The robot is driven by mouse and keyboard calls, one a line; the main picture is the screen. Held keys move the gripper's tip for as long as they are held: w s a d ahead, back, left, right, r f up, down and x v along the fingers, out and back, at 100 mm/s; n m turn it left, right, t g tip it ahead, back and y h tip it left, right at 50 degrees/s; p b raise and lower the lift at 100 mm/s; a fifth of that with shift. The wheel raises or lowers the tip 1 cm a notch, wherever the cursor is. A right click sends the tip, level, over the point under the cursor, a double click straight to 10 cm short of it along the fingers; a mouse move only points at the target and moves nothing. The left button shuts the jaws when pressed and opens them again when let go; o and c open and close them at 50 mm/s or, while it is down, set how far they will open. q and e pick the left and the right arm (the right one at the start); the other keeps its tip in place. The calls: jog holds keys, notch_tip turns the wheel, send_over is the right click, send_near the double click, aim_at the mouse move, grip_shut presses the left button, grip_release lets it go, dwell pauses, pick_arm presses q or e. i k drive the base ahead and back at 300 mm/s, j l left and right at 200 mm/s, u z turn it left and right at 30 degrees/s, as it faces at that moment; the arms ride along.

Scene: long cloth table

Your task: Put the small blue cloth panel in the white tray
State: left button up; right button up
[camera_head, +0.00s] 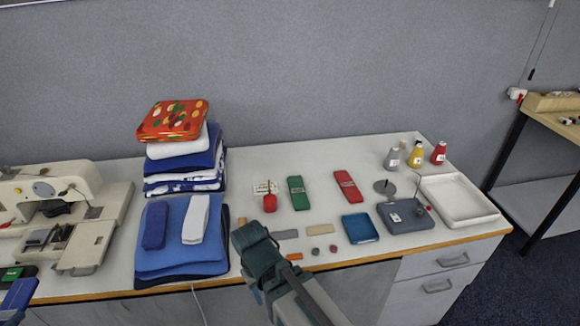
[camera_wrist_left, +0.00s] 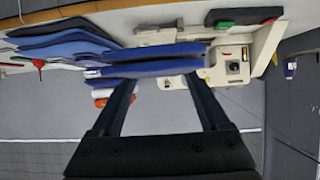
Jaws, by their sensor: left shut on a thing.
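The white tray (camera_head: 470,221) is at the right end of the table and looks empty. My left gripper (camera_wrist_left: 162,78) is shut on a blue cloth panel (camera_wrist_left: 150,68), which spans its two fingers in the left wrist view. A blue piece (camera_head: 20,294) at the bottom left corner of the head view looks like this panel, in front of the sewing machine and far from the tray. My right gripper (camera_head: 250,236) is over the table's front edge, right of the low cloth stack. Its fingers are not clear.
A low blue cloth stack (camera_head: 180,262) carries a dark blue piece (camera_head: 154,226) and a white piece (camera_head: 195,218). A tall cloth pile (camera_head: 183,163) stands behind. The sewing machine (camera_head: 88,222) is left. A blue dish (camera_head: 360,228) and a grey scale (camera_head: 405,216) stand left of the tray.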

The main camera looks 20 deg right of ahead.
aim_at(455, 201)
jog(key=l+z, duration=0.1)
jog(key=l, duration=5.05)
jog(key=i, duration=0.05)
